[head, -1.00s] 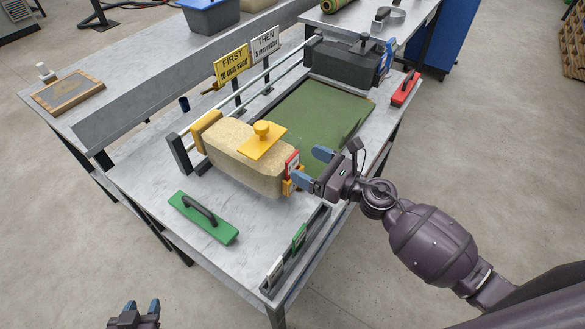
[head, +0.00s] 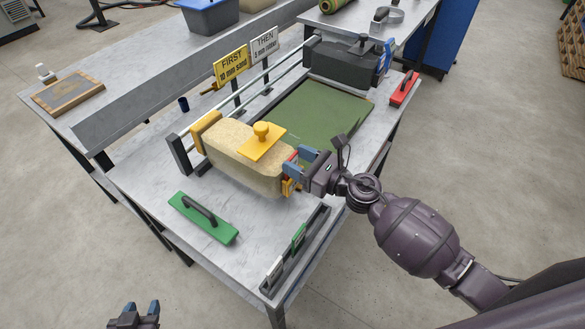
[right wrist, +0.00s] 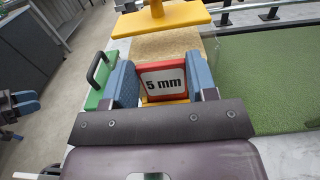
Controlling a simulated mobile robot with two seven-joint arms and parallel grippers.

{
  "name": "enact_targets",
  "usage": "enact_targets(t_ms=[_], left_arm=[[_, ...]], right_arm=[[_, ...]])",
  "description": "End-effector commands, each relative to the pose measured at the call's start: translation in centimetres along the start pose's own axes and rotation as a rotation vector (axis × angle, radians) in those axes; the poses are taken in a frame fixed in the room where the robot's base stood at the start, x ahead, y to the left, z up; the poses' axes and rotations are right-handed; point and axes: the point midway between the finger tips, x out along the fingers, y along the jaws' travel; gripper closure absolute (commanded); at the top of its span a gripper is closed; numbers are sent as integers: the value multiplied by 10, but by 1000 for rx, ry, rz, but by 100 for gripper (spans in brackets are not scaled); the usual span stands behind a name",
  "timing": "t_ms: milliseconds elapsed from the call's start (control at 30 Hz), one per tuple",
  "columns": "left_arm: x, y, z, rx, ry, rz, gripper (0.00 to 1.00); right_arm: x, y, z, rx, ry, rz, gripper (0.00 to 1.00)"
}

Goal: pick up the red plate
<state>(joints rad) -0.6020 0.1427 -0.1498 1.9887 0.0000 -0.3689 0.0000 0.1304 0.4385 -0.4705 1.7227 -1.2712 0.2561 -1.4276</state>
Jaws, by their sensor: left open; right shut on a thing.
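The red plate (right wrist: 165,68) carries a white "5 mm" label and stands upright between my right gripper's blue fingers in the right wrist view. In the head view only a red sliver (head: 291,158) of it shows, at the right end of the sand-filled hopper (head: 226,143), by its orange holder (head: 290,188). My right gripper (head: 299,163) is shut on the red plate; its fingers hide most of it in the head view. My left gripper (head: 135,312) is open and empty at the bottom left, off the table; it also shows in the right wrist view (right wrist: 20,104).
A slotted rack (head: 274,272) with plates lies at the table's front edge. A green float (head: 203,217) lies at left. Green turf (head: 315,115) lies behind the hopper, and a dark hopper (head: 343,63) and red float (head: 405,87) stand further back.

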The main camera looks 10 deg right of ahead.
Motion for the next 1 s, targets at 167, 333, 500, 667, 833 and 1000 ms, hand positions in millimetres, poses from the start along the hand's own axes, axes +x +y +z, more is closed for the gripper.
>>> enact_targets(t_ms=[167, 333, 500, 667, 833, 1000], left_arm=[[0, 0, -5, 0, 7, 1, 57], [-5, -1, -18, 0, 17, 0, 57], [-16, -3, -40, 0, 28, -1, 57], [-28, -5, -60, -1, 33, -1, 57], [-42, -7, -67, -2, 14, -3, 57], [-47, -8, -51, -5, -25, -5, 57]], right_arm=[[0, 0, 4, -2, -1, 0, 71], [0, 0, 23, -6, -1, 2, 71], [0, -1, 58, -8, -1, 3, 71], [0, 0, 92, -5, 1, 2, 71], [0, 0, 121, -2, 2, 2, 71], [1, -1, 143, -9, 1, 5, 71]])
